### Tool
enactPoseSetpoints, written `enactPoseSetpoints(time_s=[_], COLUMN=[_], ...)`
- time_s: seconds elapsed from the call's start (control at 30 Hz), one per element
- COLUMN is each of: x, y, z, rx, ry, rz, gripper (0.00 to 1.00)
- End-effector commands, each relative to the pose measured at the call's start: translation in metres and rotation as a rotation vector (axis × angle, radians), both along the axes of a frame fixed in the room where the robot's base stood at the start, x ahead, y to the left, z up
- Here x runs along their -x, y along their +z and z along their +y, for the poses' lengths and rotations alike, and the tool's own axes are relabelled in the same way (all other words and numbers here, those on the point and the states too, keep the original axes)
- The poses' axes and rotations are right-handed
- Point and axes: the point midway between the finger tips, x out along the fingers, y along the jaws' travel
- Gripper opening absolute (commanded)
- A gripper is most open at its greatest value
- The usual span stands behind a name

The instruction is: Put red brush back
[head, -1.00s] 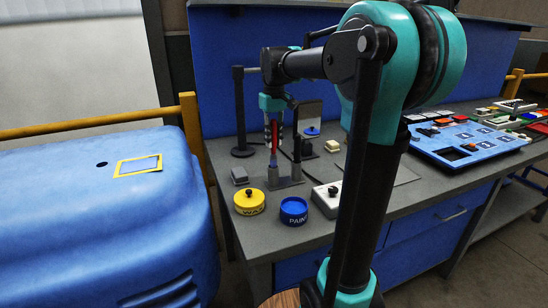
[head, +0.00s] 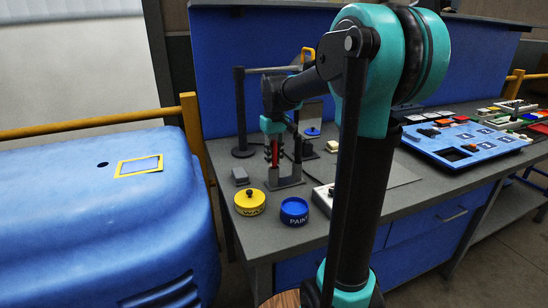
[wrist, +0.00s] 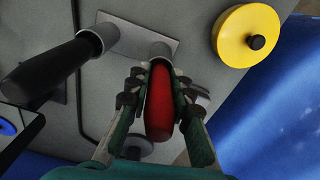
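The red brush (head: 275,152) is upright over the holder (head: 287,183), a grey plate with two short sockets, on the bench. In the wrist view the red handle (wrist: 159,105) lies between my fingers, its far end meeting a grey socket (wrist: 160,52). I cannot tell how deep it sits. My gripper (head: 273,148) is shut on the red handle; in the wrist view my gripper (wrist: 159,90) has a finger on each side of it. A black-handled tool (wrist: 50,70) stands in the other socket. The brush's lower end is hidden.
A yellow wax tin (head: 250,203) and a blue paint tin (head: 294,211) stand in front of the holder. A grey block (head: 240,176) is to its left and a white box (head: 324,197) to its right. A blue tray (head: 460,145) lies farther right.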

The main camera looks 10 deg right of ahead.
Motion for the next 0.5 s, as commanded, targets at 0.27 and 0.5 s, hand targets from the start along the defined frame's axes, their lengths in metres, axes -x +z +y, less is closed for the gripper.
enactPoseSetpoints(time_s=[0.27, 0.5], x=[0.0, 0.0002], y=[0.0004, 0.0041], z=[0.0, 0.0], rx=[0.0, 0.0], ry=[0.0, 0.0], rz=[0.0, 0.0], gripper=[0.41, 0.41])
